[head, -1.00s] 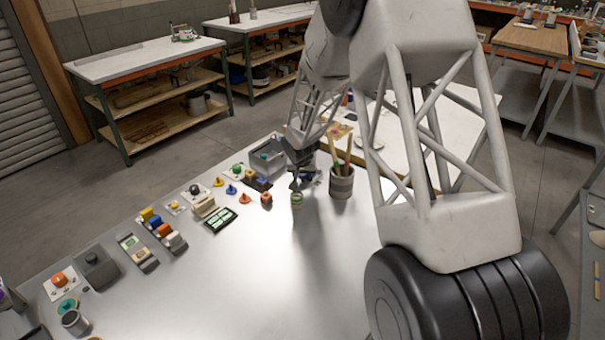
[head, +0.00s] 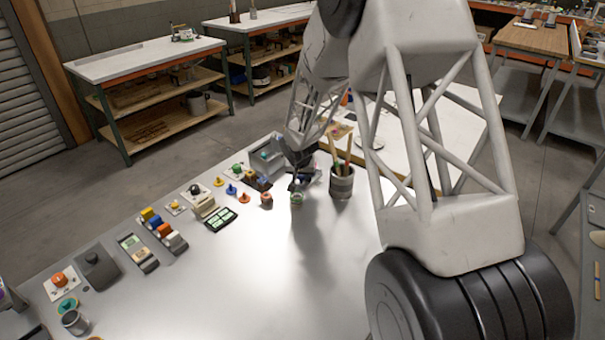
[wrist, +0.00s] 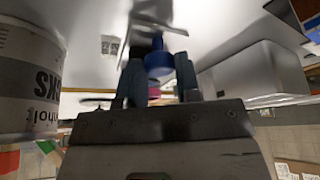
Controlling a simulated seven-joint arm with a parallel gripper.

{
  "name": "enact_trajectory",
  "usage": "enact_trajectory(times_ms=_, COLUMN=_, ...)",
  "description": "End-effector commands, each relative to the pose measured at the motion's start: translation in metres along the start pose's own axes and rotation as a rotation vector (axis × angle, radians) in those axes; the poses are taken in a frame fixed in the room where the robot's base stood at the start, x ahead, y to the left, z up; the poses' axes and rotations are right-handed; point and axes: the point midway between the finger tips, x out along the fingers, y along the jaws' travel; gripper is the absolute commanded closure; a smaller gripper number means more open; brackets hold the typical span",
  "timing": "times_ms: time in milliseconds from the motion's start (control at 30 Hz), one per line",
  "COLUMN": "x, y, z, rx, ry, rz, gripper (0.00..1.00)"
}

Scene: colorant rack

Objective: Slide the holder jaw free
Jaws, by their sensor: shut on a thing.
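My gripper (head: 297,184) is low at the far end of the metal table, between a grey box and a pot of brushes. In the wrist view my two fingers (wrist: 158,82) are closed around a blue knob-like part (wrist: 158,64). A pale metal piece (wrist: 155,22) shows just beyond the blue part, and it looks like part of the holder. I cannot tell whether the two are joined. In the head view the fingers and my wrist hide most of the holder, so the jaw's exact position is unclear.
The brush pot (head: 342,184) stands close on the right; its printed side (wrist: 28,85) fills the left of the wrist view. The grey box (head: 262,160) is close on the left. A small green-topped cup (head: 297,199) stands just in front. The table's near middle (head: 270,275) is clear.

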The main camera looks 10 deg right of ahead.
Motion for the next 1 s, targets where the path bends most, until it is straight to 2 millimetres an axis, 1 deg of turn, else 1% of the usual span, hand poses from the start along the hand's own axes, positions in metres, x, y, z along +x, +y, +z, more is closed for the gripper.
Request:
enact_trajectory(times_ms=200, x=-0.005, y=-0.008, z=0.011, rx=-0.002, ry=0.001, rz=0.000, gripper=1.00)
enact_trajectory(times_ms=533, x=-0.006, y=-0.010, z=0.014, rx=-0.002, ry=-0.002, rz=0.000, gripper=1.00)
enact_trajectory(times_ms=567, x=-0.006, y=-0.011, z=0.014, rx=-0.002, ry=-0.002, rz=0.000, gripper=0.64)
enact_trajectory(times_ms=600, x=-0.006, y=-0.010, z=0.014, rx=-0.002, ry=-0.002, rz=0.000, gripper=0.58)
enact_trajectory(times_ms=1000, x=-0.007, y=-0.009, z=0.012, rx=-0.001, ry=0.000, rz=0.000, gripper=0.58)
